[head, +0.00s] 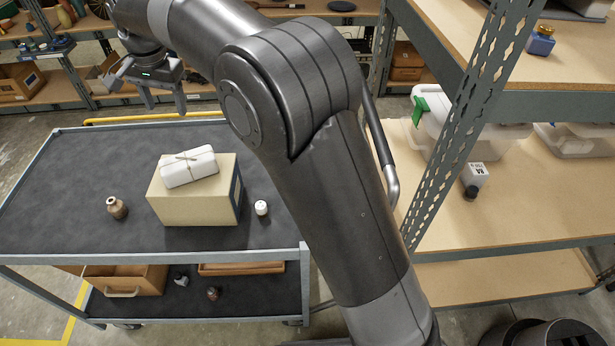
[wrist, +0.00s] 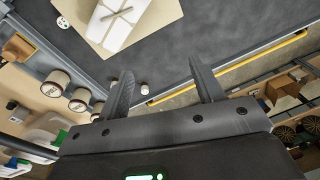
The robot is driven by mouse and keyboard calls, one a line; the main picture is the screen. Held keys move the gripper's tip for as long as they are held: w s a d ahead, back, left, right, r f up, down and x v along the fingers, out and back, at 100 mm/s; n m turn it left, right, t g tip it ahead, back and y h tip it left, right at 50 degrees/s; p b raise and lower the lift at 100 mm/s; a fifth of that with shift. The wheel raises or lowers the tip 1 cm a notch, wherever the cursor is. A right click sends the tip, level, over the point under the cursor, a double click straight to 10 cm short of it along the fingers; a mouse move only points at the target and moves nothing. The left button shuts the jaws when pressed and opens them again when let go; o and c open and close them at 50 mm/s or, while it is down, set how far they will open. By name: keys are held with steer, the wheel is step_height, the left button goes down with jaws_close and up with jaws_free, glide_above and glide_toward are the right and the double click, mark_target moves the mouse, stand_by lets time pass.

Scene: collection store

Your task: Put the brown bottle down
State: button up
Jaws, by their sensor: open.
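The brown bottle (head: 116,208) stands upright on the dark top of the grey cart (head: 60,190), left of a cardboard box. Nothing holds it. My gripper (head: 165,108) is above the cart's far edge, up and away from the bottle. Its two fingers are apart, with nothing between them. In the wrist view the open fingers (wrist: 163,78) point over the dark cart top. I cannot make out the brown bottle in the wrist view.
The cardboard box (head: 190,205) carries a white tied parcel (head: 188,167). A white jar (head: 261,208) stands right of it. A yellow handle (head: 150,117) runs along the cart's far edge. A shelving rack (head: 490,210) stands at right. The cart's left side is clear.

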steer(key=s+d+r+t, duration=0.1)
steer(key=s+d+r, duration=0.15)
steer(key=d, duration=0.65)
steer(key=s+d+r+n, duration=0.1)
steer(key=s+d+r, duration=0.15)
steer(key=d, duration=0.65)
steer(key=s+d+r+t, duration=0.1)
steer(key=s+d+r, duration=0.15)
steer(key=d, duration=0.65)
steer(key=s+d+f+t, duration=0.1)
steer(key=s+d+f, duration=0.3)
steer(key=s+d, duration=0.3)
steer(key=s+d+f+n+t+h, duration=0.1)
steer(key=s+d+f, duration=0.3)
steer(key=s+d, duration=0.4)
steer(key=s, duration=0.4)
steer(key=shift+d+n, duration=0.3)
